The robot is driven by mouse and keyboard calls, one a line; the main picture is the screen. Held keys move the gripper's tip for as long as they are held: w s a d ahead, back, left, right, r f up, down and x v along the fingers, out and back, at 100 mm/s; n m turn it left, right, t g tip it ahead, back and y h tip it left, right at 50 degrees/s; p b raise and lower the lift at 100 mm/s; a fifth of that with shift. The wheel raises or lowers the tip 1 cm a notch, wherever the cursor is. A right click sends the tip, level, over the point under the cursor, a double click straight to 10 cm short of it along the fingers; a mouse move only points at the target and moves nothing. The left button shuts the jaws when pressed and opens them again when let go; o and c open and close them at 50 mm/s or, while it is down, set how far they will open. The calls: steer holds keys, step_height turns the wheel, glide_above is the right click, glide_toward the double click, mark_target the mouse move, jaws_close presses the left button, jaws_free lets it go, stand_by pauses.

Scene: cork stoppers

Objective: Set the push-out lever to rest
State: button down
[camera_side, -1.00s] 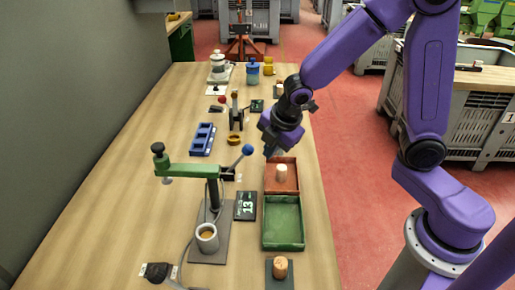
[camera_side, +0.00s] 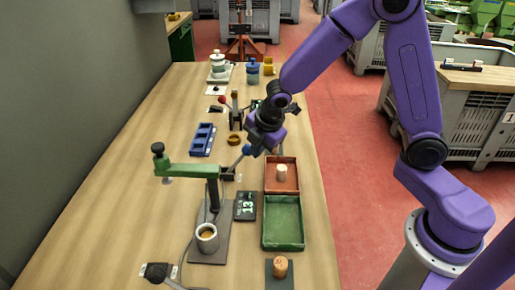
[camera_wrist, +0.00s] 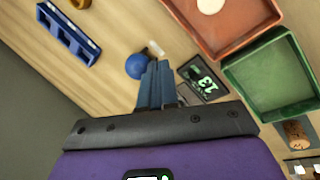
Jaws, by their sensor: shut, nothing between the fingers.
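The push-out lever's blue ball knob (camera_side: 247,149) is at the right end of the stand, beside my gripper (camera_side: 255,152). The stand has a green arm (camera_side: 190,170) with a dark knob at its left end and a dark post. In the wrist view the blue knob (camera_wrist: 137,66) sits right by the fingertips of my gripper (camera_wrist: 157,68), which are shut and empty. I cannot tell whether they touch it. The lever's rod is mostly hidden behind the fingers. A grey cup with a cork-coloured top (camera_side: 207,235) stands on the stand's base.
A display reading 13 (camera_side: 245,206) lies right of the post. A red-brown tray (camera_side: 282,186) holds a pale stopper; a green tray (camera_side: 283,237) is empty. A cork (camera_side: 280,266) stands on a dark pad in front. A blue rack (camera_side: 202,139) lies behind.

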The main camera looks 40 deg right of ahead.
steer(key=shift+a+r, duration=0.1)
steer(key=shift+w+a+r, duration=0.15)
steer(key=shift+w+a, duration=0.05)
steer(key=shift+w, duration=0.05)
steer(key=shift+w+a+r+g+h, duration=0.1)
steer(key=shift+g+h, duration=0.2)
steer(key=w+a+r+n+g+h, duration=0.1)
steer(key=w+a+g+h, duration=0.3)
steer(key=w+a, duration=0.5)
steer(key=shift+r+h, duration=0.25)
steer(key=shift+h, duration=0.05)
stand_by(0.5)
steer(key=shift+d+r, duration=0.1)
